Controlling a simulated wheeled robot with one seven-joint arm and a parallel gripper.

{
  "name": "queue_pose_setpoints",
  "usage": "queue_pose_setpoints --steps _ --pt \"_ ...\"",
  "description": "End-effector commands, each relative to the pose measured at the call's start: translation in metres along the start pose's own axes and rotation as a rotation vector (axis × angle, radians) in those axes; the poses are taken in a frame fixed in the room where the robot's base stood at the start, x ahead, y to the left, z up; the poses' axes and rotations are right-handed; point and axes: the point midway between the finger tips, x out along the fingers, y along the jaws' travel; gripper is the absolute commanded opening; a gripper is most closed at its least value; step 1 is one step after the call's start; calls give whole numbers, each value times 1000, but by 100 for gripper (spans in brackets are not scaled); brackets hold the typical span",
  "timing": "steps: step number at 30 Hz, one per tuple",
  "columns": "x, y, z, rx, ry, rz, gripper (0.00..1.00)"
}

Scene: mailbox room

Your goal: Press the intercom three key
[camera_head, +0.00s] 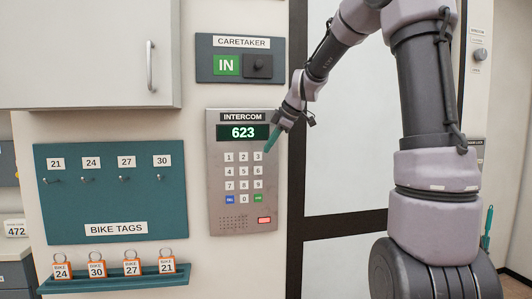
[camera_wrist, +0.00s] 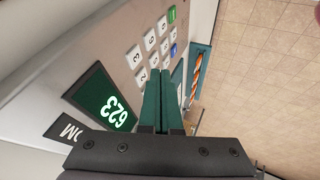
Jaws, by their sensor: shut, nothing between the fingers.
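The grey intercom panel (camera_head: 214,185) is on the wall, with a green display (camera_head: 243,133) reading 623. Its three key (camera_head: 258,156) is at the top right of the white keypad; in the wrist view it is the pale key (camera_wrist: 134,55) nearest the display's upper end. My gripper (camera_head: 267,149) is shut and empty, its teal fingers pointing down toward the keypad's top right corner, close to the three key. In the wrist view the closed fingertips (camera_wrist: 158,73) cover part of the keypad. I cannot tell whether they touch the panel.
Above the intercom is a caretaker plate (camera_head: 205,71) with an IN sign. To the left are a teal bike tags board (camera_head: 105,205), a shelf (camera_head: 120,284) with several orange tags, and a white cabinet (camera_head: 80,55). A dark-framed glass door (camera_head: 340,190) stands to the right.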

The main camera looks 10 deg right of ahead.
Motion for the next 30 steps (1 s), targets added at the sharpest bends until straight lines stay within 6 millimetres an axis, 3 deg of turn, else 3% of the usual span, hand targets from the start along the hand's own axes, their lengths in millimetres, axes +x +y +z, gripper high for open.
queue_pose_setpoints --steps 6,12,30 --pt "-36 0 0 0 -1 3 0" --pt "-57 -1 0 -1 0 -1 0" --pt "-60 -1 0 0 0 -2 0"
